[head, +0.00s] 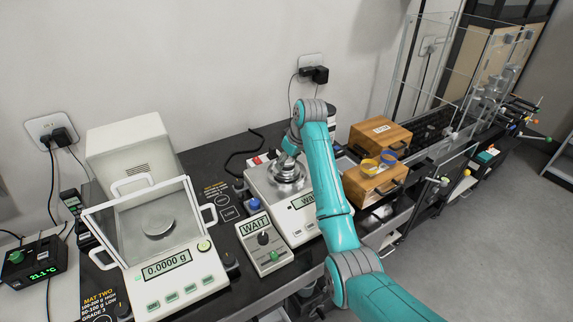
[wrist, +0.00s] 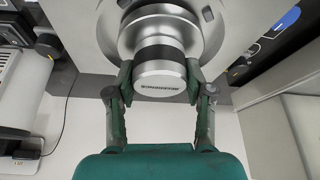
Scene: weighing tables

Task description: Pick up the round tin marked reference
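The round tin (wrist: 160,72) is silver with a dark band. Lettering on its near end is small and upside down, and looks like "REFERENCE". Behind it in the wrist view is the round metal pan (wrist: 112,32) of a balance. My gripper (wrist: 160,84) has one green finger on each side of the tin, and both pads appear to touch it. In the head view, shiny round metal shows on the middle balance (head: 256,185) below my wrist. There my arm hides most of the gripper and part of the balance.
A glass-sided balance (head: 165,268) reading 0.0000 g stands at left. A small box (head: 265,243) reading WAIT stands before the middle balance, whose own display also seems to read WAIT. Wooden boxes (head: 381,133) stand right of my arm. Clear floor (head: 470,260) lies at lower right.

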